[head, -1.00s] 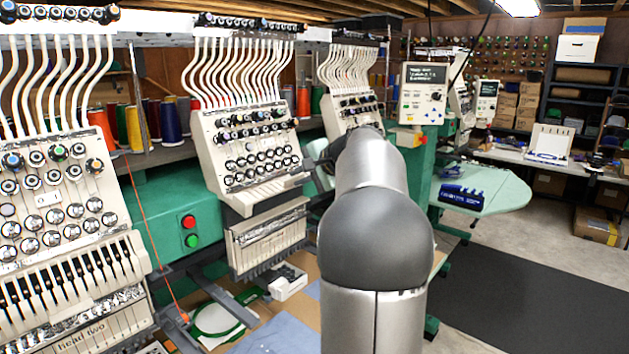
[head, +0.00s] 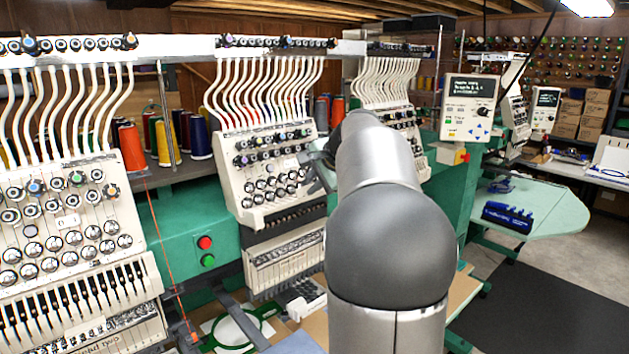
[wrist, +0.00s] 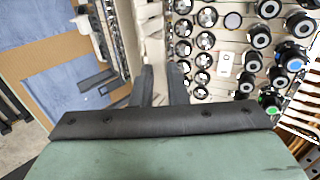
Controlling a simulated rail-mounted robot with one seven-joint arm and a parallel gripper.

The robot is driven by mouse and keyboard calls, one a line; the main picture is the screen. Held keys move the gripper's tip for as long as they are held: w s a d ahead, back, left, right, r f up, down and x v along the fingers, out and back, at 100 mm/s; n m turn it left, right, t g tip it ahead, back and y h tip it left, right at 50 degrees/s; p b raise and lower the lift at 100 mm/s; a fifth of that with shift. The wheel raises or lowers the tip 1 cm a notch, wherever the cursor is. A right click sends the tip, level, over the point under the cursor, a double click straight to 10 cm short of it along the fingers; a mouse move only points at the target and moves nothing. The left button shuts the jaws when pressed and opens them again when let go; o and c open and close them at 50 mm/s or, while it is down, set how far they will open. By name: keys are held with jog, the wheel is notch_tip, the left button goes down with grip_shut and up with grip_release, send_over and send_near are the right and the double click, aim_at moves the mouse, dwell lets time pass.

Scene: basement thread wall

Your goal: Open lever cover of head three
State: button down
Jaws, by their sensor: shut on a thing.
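Head three (head: 262,170) is the cream machine head in the middle of the head view, with rows of round knobs. Its lever cover (head: 268,207) is the plain cream strip below the knobs. A dark row shows beneath it. My gripper (head: 318,165) is at the right edge of this head, mostly hidden behind my arm. In the wrist view, the dark fingers of my gripper (wrist: 155,72) are together at a narrow cream edge of the cover (wrist: 152,30), beside the knobs (wrist: 205,60). The exact grip point and the cover's full tilt are hard to see.
Head two (head: 65,230) stands at the left, its dark levers showing. A green body with red and green buttons (head: 205,250) lies between the heads. A control panel (head: 468,108) stands at the right. A blue item (head: 508,215) lies on the green table (head: 550,212).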

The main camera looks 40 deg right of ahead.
jog(key=shift+w+a+f, duration=0.35)
jog(key=shift+a+f, duration=0.05)
jog(key=shift+f, duration=0.25)
jog(key=c, duration=1.6)
grip_release()
jog(key=shift+r, duration=0.1)
jog(key=shift+s+d+r, duration=0.15)
jog(key=shift+r, duration=0.15)
jog(key=b+v, duration=0.3)
jog(key=v, duration=1.4)
jog(key=shift+s+d+r, duration=0.2)
jog(key=shift+s+d, duration=0.05)
jog(key=shift+d, duration=0.05)
